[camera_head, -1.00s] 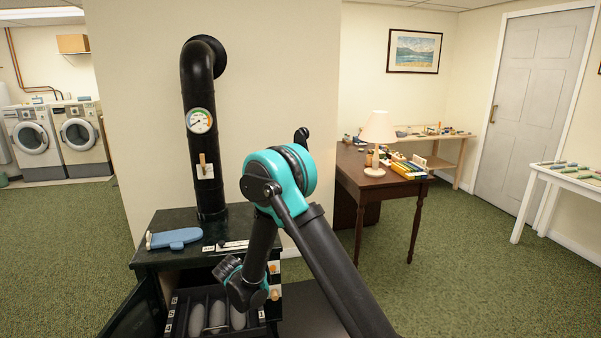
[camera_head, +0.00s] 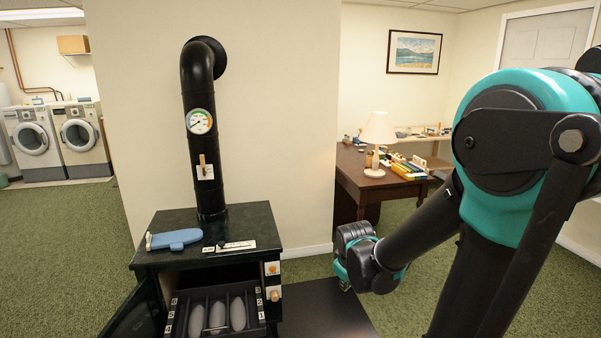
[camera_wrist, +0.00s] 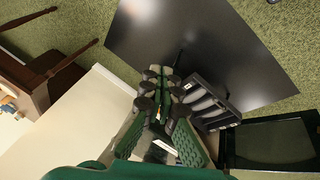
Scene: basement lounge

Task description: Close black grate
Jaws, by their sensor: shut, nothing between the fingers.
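The black grate (camera_head: 262,318) is a dark slotted tray pulled forward out of the front of the black stove (camera_head: 160,225). It holds several grey oval pieces (camera_head: 238,314) between its dividers and has small white labels along its sides. The grate also shows in the wrist view (camera_wrist: 232,113), just right of my gripper. My gripper (camera_wrist: 163,88) is shut and empty. In the head view my wrist hangs to the right of the stove, apart from the grate; my fingertips are hard to make out there.
The stove door (camera_head: 130,316) stands open at the left. A blue mitt (camera_head: 174,239) lies on the stove top. A dark floor mat (camera_head: 325,312) lies in front and to the right. A wooden table (camera_head: 375,182) with a lamp (camera_head: 378,132) stands behind my arm.

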